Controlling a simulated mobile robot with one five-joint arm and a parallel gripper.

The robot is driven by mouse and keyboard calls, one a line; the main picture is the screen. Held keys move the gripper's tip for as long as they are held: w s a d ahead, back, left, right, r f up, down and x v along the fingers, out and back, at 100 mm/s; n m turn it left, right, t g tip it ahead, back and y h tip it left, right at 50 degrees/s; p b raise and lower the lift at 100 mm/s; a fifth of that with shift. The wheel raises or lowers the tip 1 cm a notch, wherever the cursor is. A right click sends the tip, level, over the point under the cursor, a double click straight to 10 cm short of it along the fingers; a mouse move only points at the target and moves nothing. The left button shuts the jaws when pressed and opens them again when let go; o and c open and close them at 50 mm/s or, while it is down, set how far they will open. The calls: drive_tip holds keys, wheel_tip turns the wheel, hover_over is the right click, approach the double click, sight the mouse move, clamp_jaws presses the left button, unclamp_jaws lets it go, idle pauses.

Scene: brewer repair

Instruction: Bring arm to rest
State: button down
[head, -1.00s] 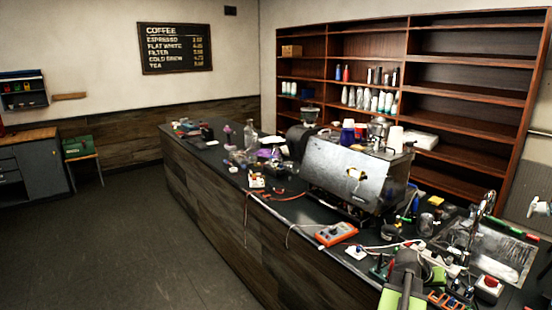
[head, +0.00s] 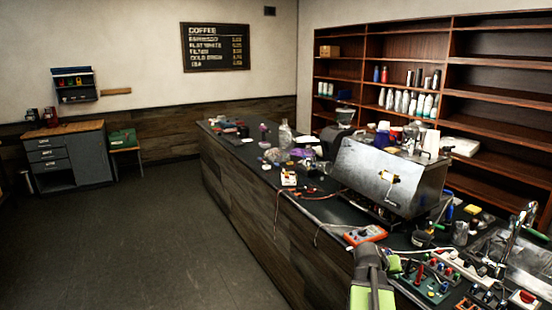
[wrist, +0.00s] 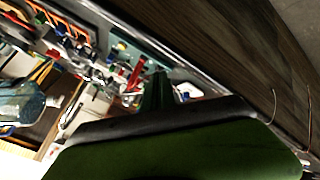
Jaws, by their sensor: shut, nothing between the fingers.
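My arm shows at the bottom right of the head view, with a grey and bright green part (head: 372,297) in front of the counter's near edge. My gripper (wrist: 161,84) is in the wrist view, with its dark fingers together and nothing between them. Its broad green body fills the bottom of that view. Cluttered counter items lie beyond the fingers, seen at a steep tilt. The fingertips are not clear in the head view.
The dark counter (head: 250,165) holds a steel coffee machine (head: 385,180), an orange meter (head: 365,235), a red-handled tool board (head: 430,283) and a sink (head: 530,265). Empty floor (head: 150,240) lies to the left. A grey cabinet (head: 85,160) stands at the far left.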

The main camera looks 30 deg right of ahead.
drive_tip(key=w+a+f+n+t+y, duration=0.15)
drive_tip(key=w+a, duration=0.35)
drive_tip(key=a, duration=0.6)
drive_tip(key=w+a+f+n+y, duration=0.1)
drive_tip(key=w+a+n, duration=0.1)
drive_tip(key=w+a, duration=0.65)
drive_tip(key=w+a+f+n+t+y, duration=0.1)
drive_tip(key=w+a+f+n+y, duration=0.1)
drive_tip(key=a, duration=1.2)
drive_tip(key=s+a+f+n+g+y, duration=0.1)
drive_tip(key=s+a+y, duration=0.1)
drive_tip(key=a, duration=0.8)
drive_tip(key=s+a+f+n+g+y, duration=0.1)
drive_tip(key=s+a, duration=0.4)
drive_tip(key=a, duration=0.5)
drive_tip(key=shift+f+g+y, duration=0.2)
drive_tip(key=shift+g+y, duration=0.55)
